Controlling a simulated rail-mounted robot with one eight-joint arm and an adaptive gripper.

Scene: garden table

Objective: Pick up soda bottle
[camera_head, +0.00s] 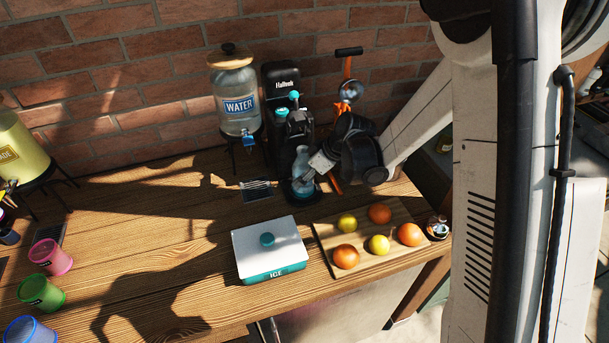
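The soda bottle (301,161) is a pale blue, translucent bottle. It stands upright at the base of the black soda machine (283,84) near the back wall. My gripper (306,177) reaches in from the right at the bottle's middle, with its fingers at the bottle's side. The fingers are small and dark here, and I cannot tell whether they are closed on the bottle or only beside it. Part of the bottle is hidden by the gripper.
A water dispenser (236,98) stands left of the machine, an orange juicer press (347,92) right. In front are a white-lidded ice box (269,250) and a board (330,238) with several fruits. Coloured cups (50,257) stand far left. The left-middle tabletop (150,225) is clear.

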